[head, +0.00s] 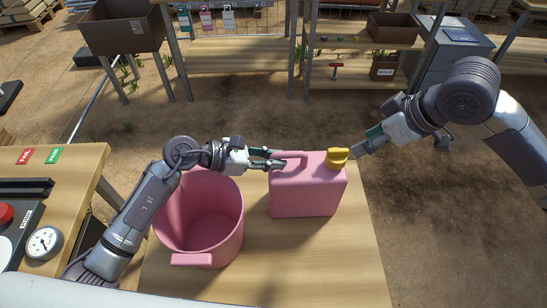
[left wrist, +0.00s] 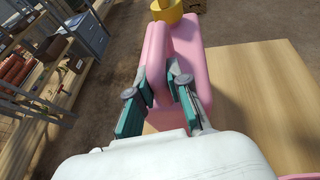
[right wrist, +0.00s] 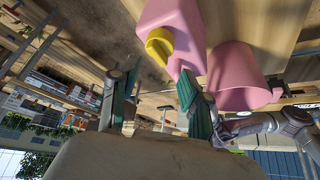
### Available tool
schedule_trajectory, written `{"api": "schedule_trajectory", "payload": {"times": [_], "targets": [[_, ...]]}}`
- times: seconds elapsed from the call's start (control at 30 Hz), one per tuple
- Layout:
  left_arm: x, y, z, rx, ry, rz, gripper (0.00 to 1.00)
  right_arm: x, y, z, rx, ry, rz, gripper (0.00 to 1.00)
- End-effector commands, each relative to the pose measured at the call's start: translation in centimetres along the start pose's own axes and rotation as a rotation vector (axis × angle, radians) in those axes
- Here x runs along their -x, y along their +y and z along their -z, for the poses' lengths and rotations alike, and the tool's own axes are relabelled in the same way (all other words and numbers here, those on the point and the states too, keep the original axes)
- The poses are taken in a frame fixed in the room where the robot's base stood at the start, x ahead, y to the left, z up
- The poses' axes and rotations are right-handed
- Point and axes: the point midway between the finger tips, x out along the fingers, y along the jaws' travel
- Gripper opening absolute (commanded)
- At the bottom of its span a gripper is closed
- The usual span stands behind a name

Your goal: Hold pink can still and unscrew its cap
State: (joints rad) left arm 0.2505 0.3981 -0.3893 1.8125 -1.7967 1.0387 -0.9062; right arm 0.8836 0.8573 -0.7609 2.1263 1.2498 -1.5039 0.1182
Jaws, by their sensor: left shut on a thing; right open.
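The pink can (head: 306,192) stands upright on the wooden table, with its yellow cap (head: 338,157) on the top right corner. My left gripper (head: 280,160) is shut on the can's top handle; in the left wrist view its two fingers (left wrist: 160,95) sit on either side of the pink handle (left wrist: 158,55). My right gripper (head: 358,150) is open just right of the cap, apart from it. In the right wrist view the cap (right wrist: 159,46) lies ahead of the open fingers (right wrist: 155,100), nearer the right-hand finger, with nothing between them.
A pink bucket (head: 213,256) stands on the table (head: 330,275) left of the can. A side table at the left holds a gauge (head: 43,242) and red and green cards. Shelves with boxes stand behind. The table front right of the bucket is clear.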

Motion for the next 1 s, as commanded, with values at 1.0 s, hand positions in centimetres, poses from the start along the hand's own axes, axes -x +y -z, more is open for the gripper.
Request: {"api": "schedule_trajectory", "payload": {"times": [1.0], "targets": [[0.0,0.0,0.2,0.004,0.003,0.002,0.00,-3.3,0.2,4.7,0.772,-0.477,0.205,0.48]]}}
